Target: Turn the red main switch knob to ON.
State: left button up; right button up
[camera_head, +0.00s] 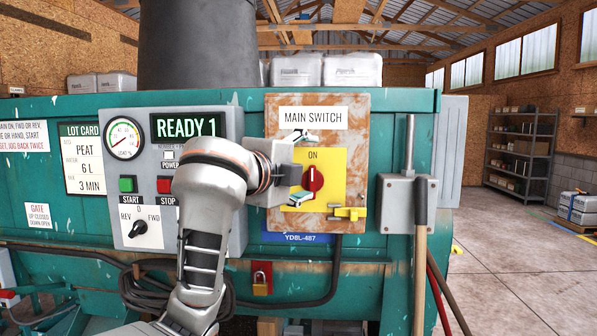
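The red main switch knob (312,179) sits on a yellow plate (334,170) marked ON, below the MAIN SWITCH label (313,117). Its grip bar looks roughly upright, below the word ON; its exact angle is hard to tell. My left gripper (302,169) is in front of the panel's left part, with its body just left of the knob. Its fingers are spread, one above the knob and one below it, and nothing is between them that I can see held. The plate's left part is hidden by the gripper. My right gripper is out of view.
The display (187,126) reads READY 1. Green START (127,184) and red STOP (165,184) buttons and a REV/FWD selector (138,228) are left of my wrist.

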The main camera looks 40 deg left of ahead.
pick_arm(q)
jog(key=shift+s+d+f, duration=0.1)
jog(key=shift+s+f, duration=0.05)
jog(key=shift+s, duration=0.5)
jog(key=shift+s+f, duration=0.1)
jog(key=shift+s, duration=0.5)
